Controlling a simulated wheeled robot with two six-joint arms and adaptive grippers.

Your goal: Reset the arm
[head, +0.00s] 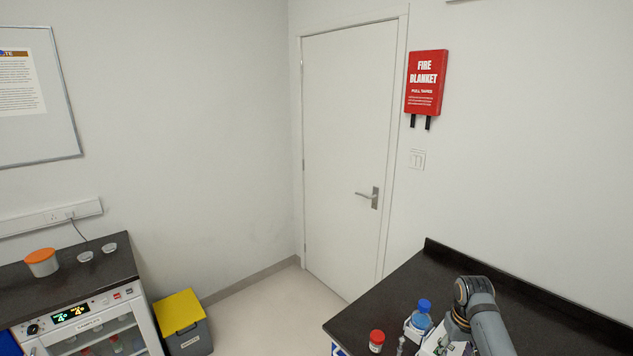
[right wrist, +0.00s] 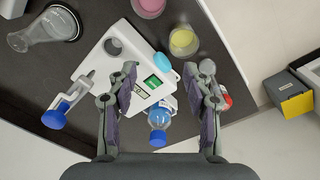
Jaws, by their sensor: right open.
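My right arm (head: 482,318) comes in at the lower right of the head view, over the dark bench. My right gripper (right wrist: 163,88) shows in the right wrist view, with its two fingers spread wide apart and nothing held between them. Below it is a white device (right wrist: 124,62) with a small green screen. A bottle with a blue cap (right wrist: 159,128) is seen between the fingers, lower down; a blue-capped bottle (head: 421,317) also shows beside my arm in the head view. My left gripper is in neither view.
A red-capped jar (head: 376,341) stands near the bench's front edge. A yellow-lidded bin (head: 182,322) is on the floor by the white cabinet (head: 140,318). The door (head: 345,150) is closed.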

